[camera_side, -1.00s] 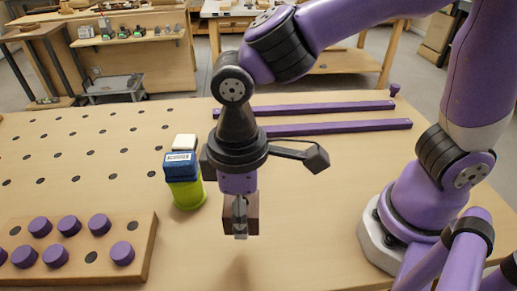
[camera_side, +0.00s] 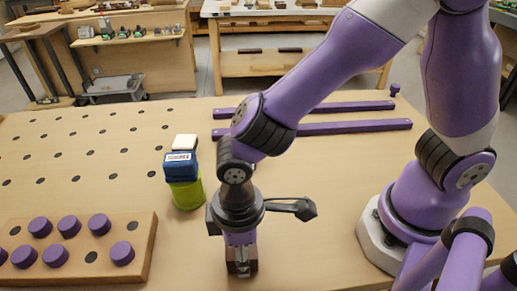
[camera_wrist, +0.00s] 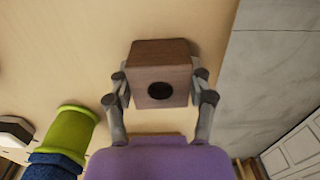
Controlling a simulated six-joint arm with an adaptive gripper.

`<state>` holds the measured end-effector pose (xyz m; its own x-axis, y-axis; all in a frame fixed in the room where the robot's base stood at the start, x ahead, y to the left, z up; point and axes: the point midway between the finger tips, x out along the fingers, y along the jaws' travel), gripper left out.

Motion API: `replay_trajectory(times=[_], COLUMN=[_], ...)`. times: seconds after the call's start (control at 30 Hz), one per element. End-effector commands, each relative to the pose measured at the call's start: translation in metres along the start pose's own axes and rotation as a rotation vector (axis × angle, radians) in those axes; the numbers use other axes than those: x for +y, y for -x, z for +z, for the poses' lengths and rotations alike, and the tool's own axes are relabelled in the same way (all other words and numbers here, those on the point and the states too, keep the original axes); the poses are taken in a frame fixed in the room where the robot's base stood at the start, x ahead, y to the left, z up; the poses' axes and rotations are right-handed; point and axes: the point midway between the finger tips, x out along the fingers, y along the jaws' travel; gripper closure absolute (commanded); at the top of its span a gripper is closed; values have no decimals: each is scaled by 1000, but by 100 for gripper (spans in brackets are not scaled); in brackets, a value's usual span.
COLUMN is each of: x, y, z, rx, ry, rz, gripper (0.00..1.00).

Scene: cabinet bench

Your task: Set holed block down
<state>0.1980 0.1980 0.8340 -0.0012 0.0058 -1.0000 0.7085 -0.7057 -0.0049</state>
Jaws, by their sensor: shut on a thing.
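The holed block (camera_wrist: 161,75) is a brown wooden cube with a dark round hole in the face seen in the wrist view. My gripper (camera_wrist: 160,86) is shut on it, with one grey finger at each side. In the side view my gripper (camera_side: 241,268) points down low over the front of the bench, and the block (camera_side: 248,268) is mostly hidden behind the fingers. I cannot tell whether the block touches the bench top.
A green cup (camera_side: 187,193) with a blue boxy item (camera_side: 181,166) above it stands behind and left of my gripper. A peg board (camera_side: 140,240) with purple pegs lies at left. Two purple bars (camera_side: 340,128) lie at the back. Bench top right of my gripper is clear.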

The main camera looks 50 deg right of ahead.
Motion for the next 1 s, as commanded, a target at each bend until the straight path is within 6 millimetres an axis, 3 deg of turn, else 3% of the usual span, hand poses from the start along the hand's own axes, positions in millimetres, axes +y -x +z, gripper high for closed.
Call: replay_trajectory(times=[0.03, 0.07, 0.1, 0.57, 0.67, 1.0], x=[0, 0, 0, 0, 0, 0], y=[-1, -1, 0, 5, 19, 95], z=[0, 0, 0, 0, -1, -1], rx=[-1, -1, 0, 3, 5, 6], ry=[0, 0, 0, 0, -1, -3], rz=[0, 0, 0, 0, 0, -1], gripper=[30, 15, 11, 11, 11, 11])
